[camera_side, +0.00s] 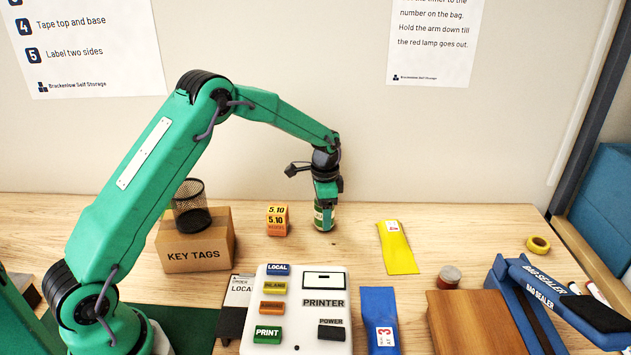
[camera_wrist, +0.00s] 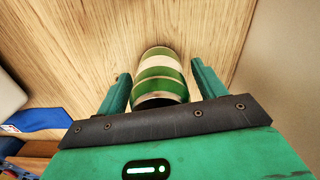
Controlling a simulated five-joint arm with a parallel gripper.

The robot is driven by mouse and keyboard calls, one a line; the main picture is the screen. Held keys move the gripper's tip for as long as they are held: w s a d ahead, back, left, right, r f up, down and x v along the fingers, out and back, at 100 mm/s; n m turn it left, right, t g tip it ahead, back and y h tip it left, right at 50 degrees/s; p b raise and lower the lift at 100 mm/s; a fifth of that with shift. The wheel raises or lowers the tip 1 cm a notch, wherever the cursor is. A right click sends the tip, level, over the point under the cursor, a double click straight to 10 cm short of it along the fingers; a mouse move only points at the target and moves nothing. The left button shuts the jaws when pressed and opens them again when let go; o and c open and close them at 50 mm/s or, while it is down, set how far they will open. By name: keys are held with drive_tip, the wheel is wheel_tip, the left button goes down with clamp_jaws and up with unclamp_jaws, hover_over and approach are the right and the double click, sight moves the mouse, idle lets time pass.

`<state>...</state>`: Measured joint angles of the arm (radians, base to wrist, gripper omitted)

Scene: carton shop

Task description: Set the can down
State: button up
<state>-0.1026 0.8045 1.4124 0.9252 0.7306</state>
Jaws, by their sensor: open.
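The can (camera_side: 322,222) is green with a pale label band and stands upright on the wooden table, towards the back near the wall. In the wrist view the can (camera_wrist: 161,76) shows green and cream bands and sits between the two fingers. My gripper (camera_side: 325,200) is above and around the can's upper part, with its fingers pointing down. In the wrist view my gripper (camera_wrist: 160,88) is open, with a gap between each finger and the can. The can's top is partly hidden by my gripper.
An orange block marked 5.10 (camera_side: 277,221) stands left of the can. A KEY TAGS box (camera_side: 195,250) bears a mesh cup (camera_side: 190,205). A yellow bag (camera_side: 397,248) lies right. The printer (camera_side: 296,335), blue bag (camera_side: 380,320) and bag sealer (camera_side: 545,290) are in front.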

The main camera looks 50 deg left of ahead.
drive_tip(key=shift+r, duration=0.1)
wheel_tip(320, 180, up, 11)
drive_tip(key=shift+r, duration=0.6)
idle(0.7)
drive_tip(key=shift+s+d+r, duration=0.1)
drive_tip(key=shift+s+r, duration=0.05)
drive_tip(key=shift+r, duration=0.15)
drive_tip(key=s+d+r+n+t, duration=0.3)
drive_tip(key=s+r, duration=0.9)
drive_tip(key=s, duration=0.3)
drive_tip(key=s+d+f+n+t, duration=0.1)
drive_tip(key=s+n, duration=0.1)
drive_tip(key=s, duration=0.6)
drive_tip(key=s+d+f+n+t, duration=0.1)
drive_tip(key=s+n, duration=0.1)
drive_tip(key=s, duration=0.7)
drive_tip(key=shift+s+d+f+t, duration=0.15)
drive_tip(key=shift+s+d+t, duration=0.05)
drive_tip(key=shift+d+t, duration=0.1)
